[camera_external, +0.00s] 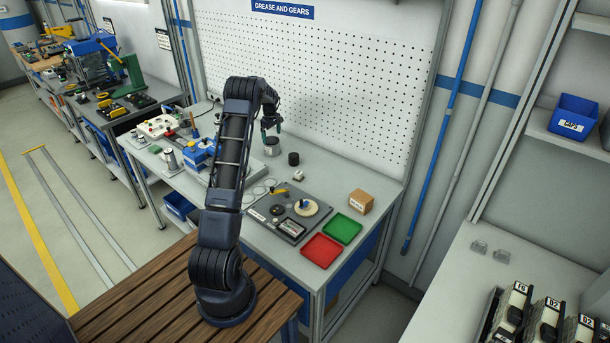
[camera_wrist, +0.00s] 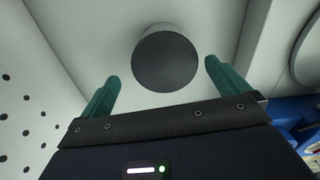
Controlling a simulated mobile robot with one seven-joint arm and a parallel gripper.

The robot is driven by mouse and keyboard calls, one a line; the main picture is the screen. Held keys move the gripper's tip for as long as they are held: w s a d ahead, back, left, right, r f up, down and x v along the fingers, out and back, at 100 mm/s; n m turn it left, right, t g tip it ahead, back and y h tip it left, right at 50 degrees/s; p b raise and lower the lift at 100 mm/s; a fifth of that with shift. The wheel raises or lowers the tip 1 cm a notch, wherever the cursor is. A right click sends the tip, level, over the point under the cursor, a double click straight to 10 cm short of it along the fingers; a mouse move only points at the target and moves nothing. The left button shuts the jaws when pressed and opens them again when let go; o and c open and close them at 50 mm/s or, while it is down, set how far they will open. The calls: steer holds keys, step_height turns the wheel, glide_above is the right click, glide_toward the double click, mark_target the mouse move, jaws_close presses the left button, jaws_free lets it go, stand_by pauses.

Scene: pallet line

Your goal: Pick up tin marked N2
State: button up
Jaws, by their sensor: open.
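A small tin (camera_external: 271,149) with a pale side and dark top stands on the workbench near the pegboard. A tin (camera_wrist: 165,62) with a round dark lid and pale side shows in the wrist view, ahead of and between my green fingertips. My gripper (camera_external: 271,133) is open and empty just above the tin in the external view. In the wrist view, my gripper (camera_wrist: 161,72) has clear gaps to the lid on both sides. No N2 mark is readable on it. A black cylinder (camera_external: 293,158) stands just to the right of the tin; its marking cannot be read.
The pegboard (camera_external: 310,80) rises close behind the tin. A blue device (camera_external: 198,155) stands left on the bench. A dark board with parts (camera_external: 289,227), a cardboard box (camera_external: 361,201), a green tray (camera_external: 342,228) and a red tray (camera_external: 321,250) lie to the right.

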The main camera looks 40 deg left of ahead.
mark_target(272, 139)
step_height(272, 139, down, 3)
steer(key=shift+f, duration=0.2)
steer(key=shift+s+f, duration=0.15)
steer(key=shift+f, duration=1.15)
steer(key=shift+s+f, duration=0.15)
steer(key=shift+f, duration=1.15)
steer(key=c, duration=1.3)
steer(key=shift+r, duration=0.1)
